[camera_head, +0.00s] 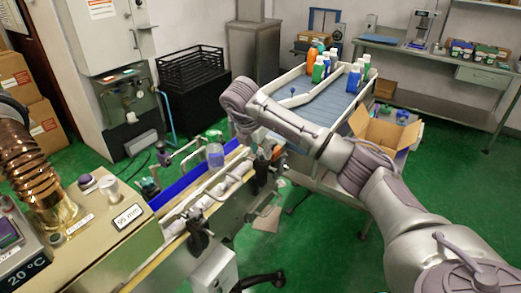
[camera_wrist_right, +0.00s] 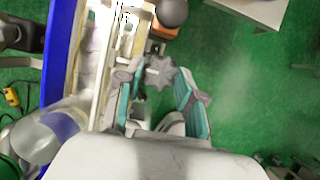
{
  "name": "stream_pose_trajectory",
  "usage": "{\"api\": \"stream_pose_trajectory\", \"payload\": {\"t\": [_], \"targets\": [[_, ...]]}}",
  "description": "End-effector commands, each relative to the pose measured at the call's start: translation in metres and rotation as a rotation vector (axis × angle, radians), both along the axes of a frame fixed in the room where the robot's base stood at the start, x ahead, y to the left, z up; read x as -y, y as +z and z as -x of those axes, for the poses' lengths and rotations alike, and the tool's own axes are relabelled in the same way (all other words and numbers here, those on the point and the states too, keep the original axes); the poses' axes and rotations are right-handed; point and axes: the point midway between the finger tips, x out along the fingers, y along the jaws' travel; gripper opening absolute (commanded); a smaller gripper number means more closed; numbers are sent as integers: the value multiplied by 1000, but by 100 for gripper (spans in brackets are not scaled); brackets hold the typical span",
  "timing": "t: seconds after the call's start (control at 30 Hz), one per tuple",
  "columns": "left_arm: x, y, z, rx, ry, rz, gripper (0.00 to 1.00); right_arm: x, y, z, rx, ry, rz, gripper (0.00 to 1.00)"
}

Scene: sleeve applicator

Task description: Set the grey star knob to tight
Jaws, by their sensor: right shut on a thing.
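The grey star knob (camera_wrist_right: 160,74) shows in the right wrist view, at the side of the conveyor's rail. My right gripper (camera_wrist_right: 158,88) has its teal-padded fingers on either side of the knob and is shut on it. No tight mark on the knob is readable. My left gripper is not in view.
The conveyor with a blue strip (camera_head: 188,184) runs beside the gripper, with a clear bottle (camera_head: 215,155) on it. A dark ball handle (camera_wrist_right: 172,12) is close to the knob. A bottle table (camera_head: 325,103) and an open carton (camera_head: 385,133) stand behind. Green floor is free at right.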

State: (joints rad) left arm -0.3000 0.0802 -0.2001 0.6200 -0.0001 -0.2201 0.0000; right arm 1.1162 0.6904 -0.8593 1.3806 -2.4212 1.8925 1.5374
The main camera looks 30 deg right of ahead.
Motion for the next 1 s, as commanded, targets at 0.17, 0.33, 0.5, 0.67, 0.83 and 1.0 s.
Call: {"api": "stream_pose_trajectory", "payload": {"t": [0.17,0.33,0.5,0.67,0.83,1.0], "targets": [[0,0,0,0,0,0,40,0,1,-1,3,-22,0,3],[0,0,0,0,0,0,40,0,1,-1,3,-25,0,3],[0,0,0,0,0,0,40,0,1,-1,3,-24,0,3],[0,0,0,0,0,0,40,0,1,-1,2,-23,0,59],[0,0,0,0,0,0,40,0,0,0,1,-22,0,63],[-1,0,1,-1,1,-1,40,-1,2,0,1,-22,-1,63]]}}
